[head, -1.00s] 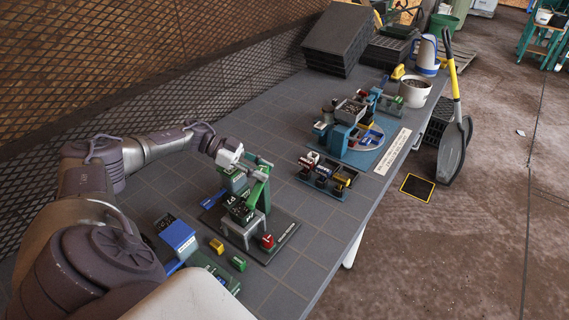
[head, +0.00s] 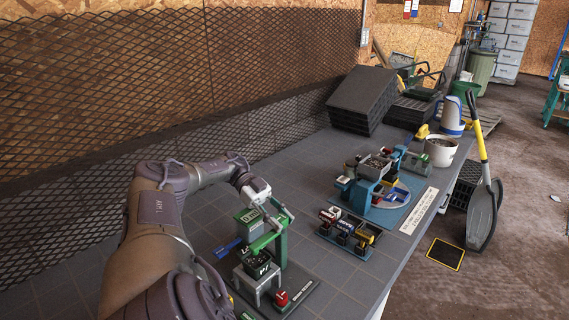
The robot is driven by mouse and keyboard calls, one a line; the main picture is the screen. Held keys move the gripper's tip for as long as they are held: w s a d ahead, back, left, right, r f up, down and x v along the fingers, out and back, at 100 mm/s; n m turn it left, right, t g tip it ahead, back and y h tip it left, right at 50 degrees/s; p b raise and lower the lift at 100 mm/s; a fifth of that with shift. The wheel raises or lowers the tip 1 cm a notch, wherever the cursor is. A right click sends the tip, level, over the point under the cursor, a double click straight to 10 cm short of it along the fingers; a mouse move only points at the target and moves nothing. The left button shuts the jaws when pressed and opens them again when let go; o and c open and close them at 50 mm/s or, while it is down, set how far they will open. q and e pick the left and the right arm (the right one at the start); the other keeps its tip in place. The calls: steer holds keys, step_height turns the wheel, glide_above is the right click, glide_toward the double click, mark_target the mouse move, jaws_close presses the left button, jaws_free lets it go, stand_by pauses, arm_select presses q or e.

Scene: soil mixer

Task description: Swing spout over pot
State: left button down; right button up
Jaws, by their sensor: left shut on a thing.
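My left gripper (head: 279,216) is at the top of the green stand (head: 279,245) and looks shut on its green arm (head: 265,241); the fingers partly hide the contact. The green arm lies above a dark container of soil (head: 257,265) on a grey frame. A white pot (head: 441,151) with dark soil stands at the far right end of the table. A short grey-green chute-like part (head: 414,162) sits just left of the pot, beside the blue machine (head: 376,191); I cannot tell which part is the spout. My right gripper is not in view.
Black crates (head: 361,101) are stacked at the back. A shovel (head: 483,190) stands off the table's right side.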

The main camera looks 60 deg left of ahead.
arm_select(q)
steer(key=shift+r, duration=0.1)
steer(key=c, duration=0.8)
jaws_free()
step_height(320, 180, up, 10)
steer(key=shift+f, duration=0.1)
